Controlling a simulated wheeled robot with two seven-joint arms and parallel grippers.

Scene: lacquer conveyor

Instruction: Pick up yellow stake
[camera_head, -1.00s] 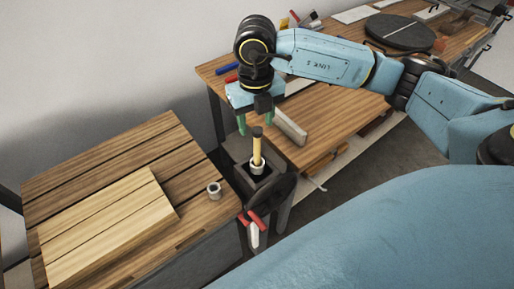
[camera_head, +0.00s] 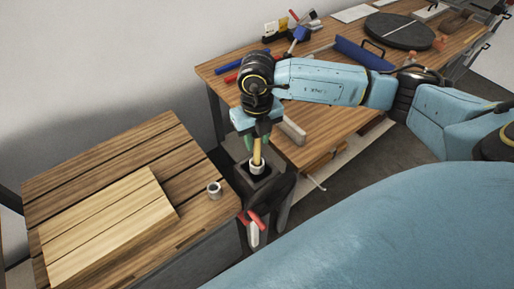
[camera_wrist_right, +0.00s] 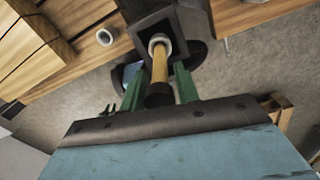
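The yellow stake (camera_head: 257,153) stands upright in a white ring (camera_head: 257,169) at the top of a dark square holder. In the right wrist view, the stake (camera_wrist_right: 160,66) has a dark round end cap toward the gripper. My right gripper (camera_head: 256,142) is lowered over the stake's upper end. In the right wrist view, its green fingers (camera_wrist_right: 159,86) are open, one on each side of the stake, with visible gaps. In the head view, the gripper body hides the cap. My left gripper is out of view.
The dark holder (camera_head: 272,186) stands between a low wooden table (camera_head: 110,155) and a wooden workbench (camera_head: 345,115). A red-and-white tool (camera_head: 253,232) hangs beside the holder. A grey block (camera_head: 293,133) stands close behind the gripper.

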